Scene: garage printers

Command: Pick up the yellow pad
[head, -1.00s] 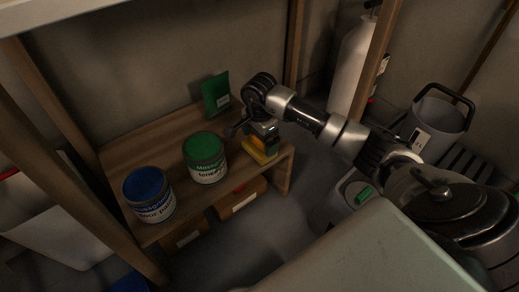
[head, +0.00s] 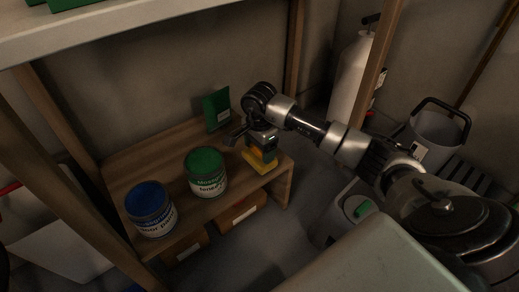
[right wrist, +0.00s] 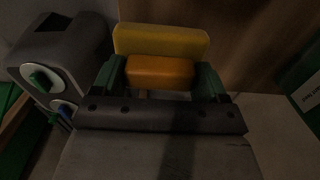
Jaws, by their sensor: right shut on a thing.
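The yellow pad (head: 259,162) is at the right end of the low wooden shelf, in the head view. My right gripper (head: 264,150) is directly above it, pointing down. In the right wrist view the yellow pad (right wrist: 160,41) has an orange block-like part (right wrist: 160,72) on its near side. The green fingers of my right gripper (right wrist: 160,78) are on both sides of that orange part, shut on it. Whether the pad still touches the shelf is hard to tell. My left gripper is not in view.
A green-lidded can (head: 206,174) and a blue-lidded can (head: 150,210) stand left of the pad on the shelf (head: 165,150). A green packet (head: 217,109) stands behind. A wooden post (head: 377,62) rises to the right, near my arm.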

